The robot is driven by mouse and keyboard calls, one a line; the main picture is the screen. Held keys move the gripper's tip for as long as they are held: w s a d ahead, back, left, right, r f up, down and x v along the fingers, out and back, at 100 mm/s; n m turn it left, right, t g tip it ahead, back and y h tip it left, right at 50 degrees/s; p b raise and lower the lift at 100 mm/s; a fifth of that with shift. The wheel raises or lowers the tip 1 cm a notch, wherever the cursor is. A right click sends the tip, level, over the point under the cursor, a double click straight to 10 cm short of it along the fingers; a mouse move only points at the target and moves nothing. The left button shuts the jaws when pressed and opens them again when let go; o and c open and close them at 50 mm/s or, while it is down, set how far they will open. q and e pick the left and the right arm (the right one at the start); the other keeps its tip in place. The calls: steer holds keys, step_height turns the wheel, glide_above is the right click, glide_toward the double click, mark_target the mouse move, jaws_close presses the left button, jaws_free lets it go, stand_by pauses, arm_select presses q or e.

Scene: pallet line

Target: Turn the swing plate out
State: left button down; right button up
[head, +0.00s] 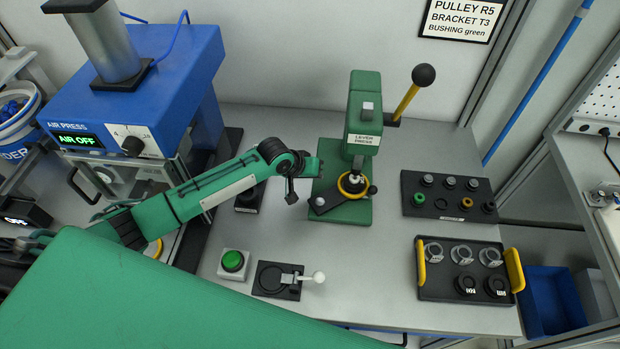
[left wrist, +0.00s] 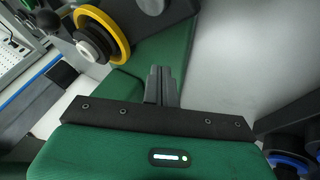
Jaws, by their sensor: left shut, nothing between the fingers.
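The green lever press (head: 362,120) stands at the back middle of the bench. At its foot a dark swing plate (head: 335,204) carries a yellow ring (head: 341,190) below the ram and a pale knob (head: 320,201) at its left end. The plate lies over the green base, its left end near the base's edge. My left gripper (head: 318,168) is shut and empty, left of the press column and apart from the knob. In the left wrist view its fingers (left wrist: 160,85) are together, with the yellow ring (left wrist: 122,38) beyond them at upper left. My right gripper is not in view.
A blue air press (head: 150,60) stands at left. A green button (head: 233,261) and a toggle clamp (head: 290,279) sit at front. A dark parts rack (head: 408,203) and a yellow-handled tray (head: 430,292) lie at right. The bench between clamp and lever press is clear.

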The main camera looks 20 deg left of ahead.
mark_target(342, 190)
arm_select(q)
steer(key=d, duration=0.1)
steer(key=d+b, duration=0.1)
steer(key=w+d, duration=0.1)
steer(key=shift+f, duration=0.35)
steer(key=shift+w+d+r+b, duration=0.15)
steer(key=shift+d+b, duration=0.2)
steer(key=shift+d, duration=0.25)
